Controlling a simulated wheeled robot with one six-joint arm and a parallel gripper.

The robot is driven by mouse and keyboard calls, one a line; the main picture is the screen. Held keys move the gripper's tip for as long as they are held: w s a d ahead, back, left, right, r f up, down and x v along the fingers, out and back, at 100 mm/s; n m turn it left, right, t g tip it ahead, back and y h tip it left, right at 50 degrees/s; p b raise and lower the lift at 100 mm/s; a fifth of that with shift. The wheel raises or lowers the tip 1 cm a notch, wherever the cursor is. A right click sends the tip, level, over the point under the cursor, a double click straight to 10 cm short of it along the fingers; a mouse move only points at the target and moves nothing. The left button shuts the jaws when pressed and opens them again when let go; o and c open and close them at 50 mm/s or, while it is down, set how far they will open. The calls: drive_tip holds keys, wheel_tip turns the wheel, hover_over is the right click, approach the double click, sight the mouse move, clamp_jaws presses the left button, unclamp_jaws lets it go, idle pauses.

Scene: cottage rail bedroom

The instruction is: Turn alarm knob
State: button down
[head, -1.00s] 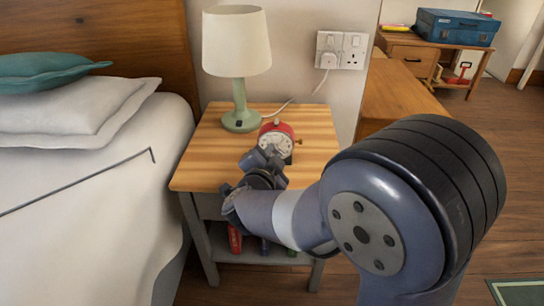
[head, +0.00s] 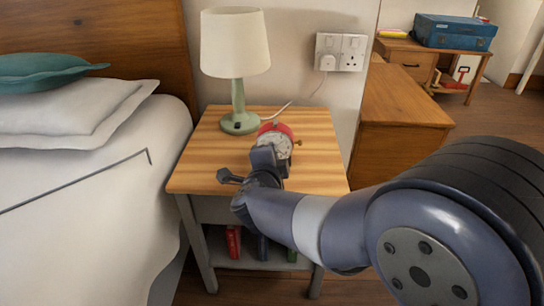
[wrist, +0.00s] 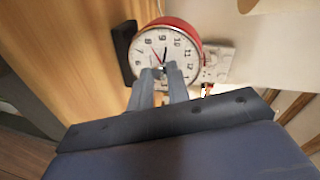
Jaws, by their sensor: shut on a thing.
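The red alarm clock (head: 280,131) with a white dial stands on the wooden nightstand (head: 215,165). Its dial (wrist: 150,46) faces my wrist camera, with the red rim (wrist: 187,31) around it. My gripper (wrist: 163,72) is at the lower part of the dial, its two fingers closed together at the tips on the small alarm knob, which the fingers mostly hide. A small brass knob (head: 298,142) sticks out at the clock's right side, apart from the fingers. In the head view my gripper (head: 267,155) is right in front of the clock and partly covers it.
A green lamp (head: 240,120) stands behind the clock to the left, its cord running to the wall socket (head: 341,52). The bed (head: 80,215) is close on the left.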

drive_tip(key=c, duration=1.3)
unclamp_jaws()
drive_tip(key=shift+c, duration=0.2)
drive_tip(key=shift+s, duration=0.1)
drive_tip(key=shift+s+a+r+p, duration=0.1)
drive_tip(key=shift+s+r+p, duration=0.1)
drive_tip(key=shift+s+p, duration=0.1)
drive_tip(key=p+v, duration=0.3)
drive_tip(key=v, duration=0.7)
drive_tip(key=shift+p, duration=0.35)
drive_tip(key=shift+w+f, duration=0.1)
drive_tip(key=shift+f, duration=0.05)
